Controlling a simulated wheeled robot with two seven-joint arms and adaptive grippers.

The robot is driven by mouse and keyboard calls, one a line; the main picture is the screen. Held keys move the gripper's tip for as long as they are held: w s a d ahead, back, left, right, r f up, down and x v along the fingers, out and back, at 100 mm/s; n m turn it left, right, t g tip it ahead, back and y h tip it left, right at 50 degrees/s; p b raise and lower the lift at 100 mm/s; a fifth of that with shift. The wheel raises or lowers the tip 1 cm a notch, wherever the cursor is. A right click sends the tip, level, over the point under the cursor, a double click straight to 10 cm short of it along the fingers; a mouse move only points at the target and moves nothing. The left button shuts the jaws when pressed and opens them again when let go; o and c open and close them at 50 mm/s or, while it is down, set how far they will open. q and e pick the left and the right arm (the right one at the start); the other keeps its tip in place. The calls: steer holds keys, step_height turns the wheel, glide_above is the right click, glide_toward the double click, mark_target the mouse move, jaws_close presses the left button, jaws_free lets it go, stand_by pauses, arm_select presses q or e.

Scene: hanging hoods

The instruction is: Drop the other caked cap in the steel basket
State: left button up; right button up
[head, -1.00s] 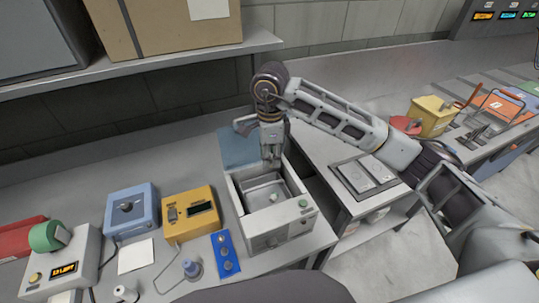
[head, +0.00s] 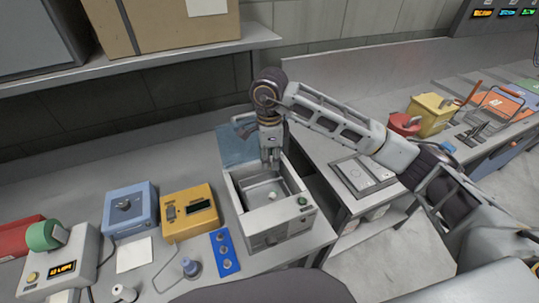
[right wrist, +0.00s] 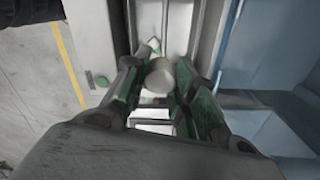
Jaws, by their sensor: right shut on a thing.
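My right gripper (head: 270,163) points down over the near-white bath (head: 278,222), whose steel basket (head: 257,193) is sunk in its open top. In the right wrist view the gripper (right wrist: 160,88) is shut on a pale round cap (right wrist: 159,75), held between its green-padded fingers. The held cap cannot be made out in the head view. A small pale piece (head: 272,196) lies inside the basket; I cannot tell surely whether it is another cap. My left gripper is not in view.
The bath's blue lid (head: 237,146) stands open behind it. A yellow box (head: 190,211), a blue box (head: 129,208) and a blue strip (head: 224,251) stand to the left. A shelf edge (head: 150,60) runs above at the back.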

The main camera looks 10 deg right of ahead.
mark_target(270, 159)
steer(key=shift+f+b, duration=0.55)
steer(key=shift+f, duration=1.45)
steer(key=o, duration=0.8)
steer(key=shift+r, duration=0.1)
steer(key=shift+r, duration=5.9)
